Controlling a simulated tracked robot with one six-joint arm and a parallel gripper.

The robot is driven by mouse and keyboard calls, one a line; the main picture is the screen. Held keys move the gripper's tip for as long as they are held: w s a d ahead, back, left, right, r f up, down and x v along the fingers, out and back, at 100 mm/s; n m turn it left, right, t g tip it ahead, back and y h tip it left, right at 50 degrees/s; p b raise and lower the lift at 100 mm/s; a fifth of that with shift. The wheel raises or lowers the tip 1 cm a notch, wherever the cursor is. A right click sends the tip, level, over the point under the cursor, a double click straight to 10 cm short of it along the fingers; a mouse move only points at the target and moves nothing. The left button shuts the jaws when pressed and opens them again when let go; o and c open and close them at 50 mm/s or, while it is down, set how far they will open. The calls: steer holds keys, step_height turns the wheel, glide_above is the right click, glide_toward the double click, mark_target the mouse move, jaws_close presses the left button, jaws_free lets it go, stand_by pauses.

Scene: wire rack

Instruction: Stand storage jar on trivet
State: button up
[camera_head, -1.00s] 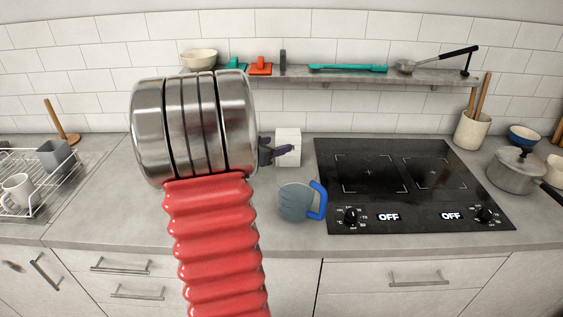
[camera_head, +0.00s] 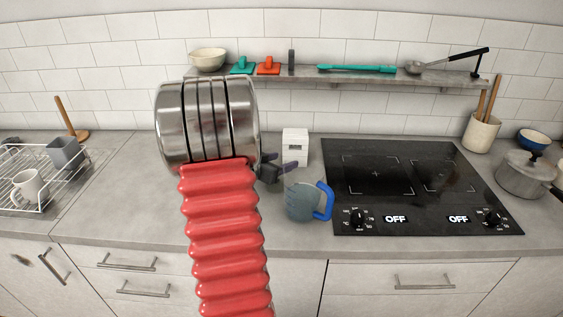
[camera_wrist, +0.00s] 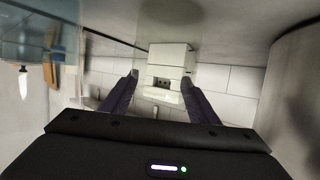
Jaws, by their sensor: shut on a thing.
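My gripper (camera_head: 292,165) shows its dark fingers just right of my steel wrist, above the counter. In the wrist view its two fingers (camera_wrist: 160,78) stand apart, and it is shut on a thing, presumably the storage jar. I cannot pick out a trivet in either view; my arm covers part of the counter.
A grey-blue jug (camera_head: 304,202) with a blue handle stands close below the fingers. The black hob (camera_head: 390,205) lies to the right, with a utensil crock (camera_head: 480,132) and a pot (camera_head: 522,176) beyond. A dish rack (camera_head: 48,203) is at left. A wall shelf (camera_head: 385,80) runs behind.

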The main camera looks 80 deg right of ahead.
steer(key=o, duration=1.3)
steer(key=shift+f, duration=0.1)
steer(key=shift+w+a+r, duration=0.15)
steer(key=shift+a+r, duration=0.15)
steer(key=v, duration=1.1)
steer(key=shift+a, duration=0.15)
